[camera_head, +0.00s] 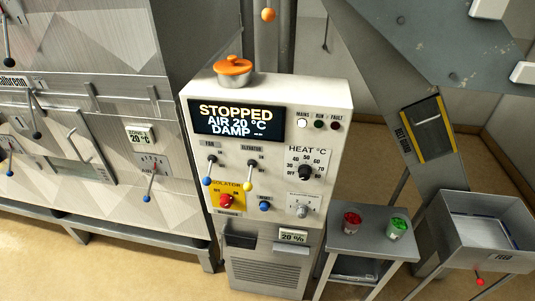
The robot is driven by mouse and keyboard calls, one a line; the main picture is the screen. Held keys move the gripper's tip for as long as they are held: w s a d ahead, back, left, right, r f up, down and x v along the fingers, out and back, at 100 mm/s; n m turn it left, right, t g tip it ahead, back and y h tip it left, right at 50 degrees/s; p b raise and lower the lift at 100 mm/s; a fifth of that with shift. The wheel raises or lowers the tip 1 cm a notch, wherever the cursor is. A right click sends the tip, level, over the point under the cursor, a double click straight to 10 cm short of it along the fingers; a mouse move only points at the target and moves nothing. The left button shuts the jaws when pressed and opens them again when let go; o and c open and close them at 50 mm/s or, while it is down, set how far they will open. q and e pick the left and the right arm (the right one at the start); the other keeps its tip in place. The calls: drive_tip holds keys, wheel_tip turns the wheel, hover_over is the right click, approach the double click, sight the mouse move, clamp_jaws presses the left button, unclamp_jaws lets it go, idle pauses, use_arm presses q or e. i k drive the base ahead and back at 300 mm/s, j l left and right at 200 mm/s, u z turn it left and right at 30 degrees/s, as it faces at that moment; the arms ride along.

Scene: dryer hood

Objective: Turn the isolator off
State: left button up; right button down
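The isolator (227,201) is a red rotary knob on a yellow plate low on the left of the white control cabinet's front. Its plate carries small lettering, and I cannot tell which mark the knob points to. Above it the display (237,119) reads STOPPED, AIR 20 °C, DAMP. The mains lamp (302,122) looks white and bright; the run and fault lamps beside it look dark. The fan lever (209,169) with a blue ball and the elevator lever (249,175) with a yellow ball hang down just above the isolator. Neither gripper is in view.
An orange-lidded pot (233,70) stands on the cabinet. A heat dial (305,172) and a blue knob (265,206) share its front. A small table (366,243) at right holds a red and a green cup. A metal feed hopper (483,232) stands further right. Machinery fills the left.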

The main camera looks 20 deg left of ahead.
sight(226, 200)
drive_tip(key=u, duration=1.25)
